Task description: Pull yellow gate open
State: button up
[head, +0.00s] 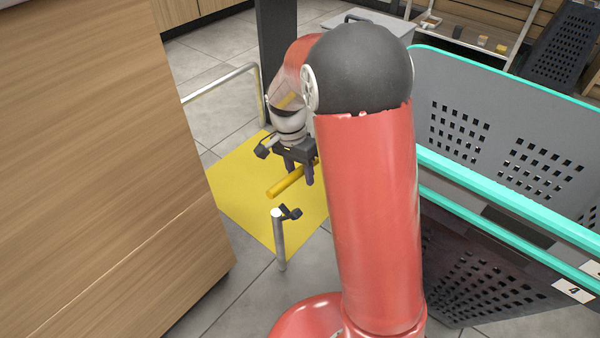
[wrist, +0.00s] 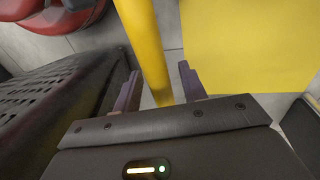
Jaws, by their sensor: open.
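The yellow gate (head: 286,184) shows in the head view as a yellow bar near the middle, above a yellow floor area. Much of it is hidden behind my red arm. In the wrist view the yellow bar (wrist: 145,45) runs from the top edge down between my two fingers. My gripper (head: 296,170) is at the bar, with its fingers pointing down. In the wrist view my gripper (wrist: 160,92) is open, with one finger on each side of the bar. Gaps show beside the bar, so the fingers do not grip it.
A short metal post (head: 279,240) with a black latch piece stands below the bar's end. A wooden counter (head: 100,170) fills the left. Grey baskets with teal rims (head: 500,125) stand at the right. A metal rail (head: 222,80) is behind. The yellow floor area (head: 235,185) looks clear.

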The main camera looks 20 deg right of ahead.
grip_shut()
dwell(0.3)
jog(key=shift+g+y, duration=0.4)
jog(key=shift+y, duration=0.2)
jog(key=p+v, duration=0.1)
jog(key=p, duration=0.1)
jog(key=p+v, duration=0.2)
jog(key=d+p+v, duration=0.1)
jog(key=v, duration=0.1)
jog(key=shift+s+r+p, duration=0.2)
jog(key=shift+r+p, duration=0.05)
jog(key=shift+p, duration=0.15)
grip_release()
jog(key=shift+f, duration=0.1)
